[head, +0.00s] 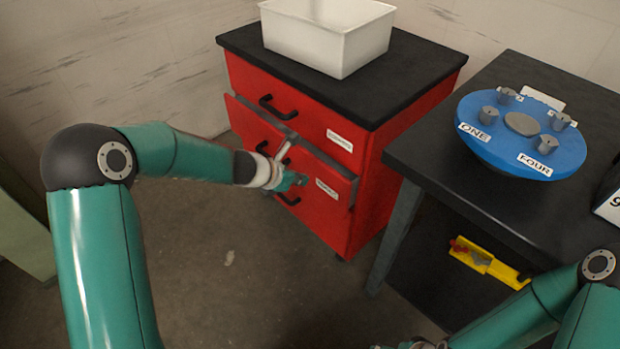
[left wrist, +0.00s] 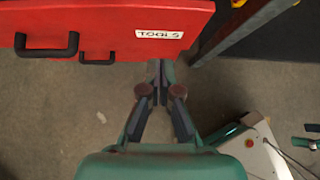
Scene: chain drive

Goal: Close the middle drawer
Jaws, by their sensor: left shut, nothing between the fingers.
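The red cabinet's middle drawer (head: 322,172) stands partly open, its front out from the cabinet and its grey inner edge showing along the top. In the left wrist view the drawer front (left wrist: 100,18) fills the top left, with a black handle and a label reading TOOLS. My left gripper (head: 297,180) is in front of the drawer front in the head view, partly covering its handle. In the left wrist view the left gripper (left wrist: 160,72) is shut and empty, just below the drawer front. I cannot tell whether it touches the drawer. My right gripper does not show clearly.
A white bin (head: 345,50) stands on the black cabinet top (head: 400,85). The top drawer (head: 300,118) looks shut. A dark table (head: 440,150) at right bears a blue round fixture (head: 560,150). A yellow tool (head: 485,262) lies under it. Open floor (head: 230,290) lies in front.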

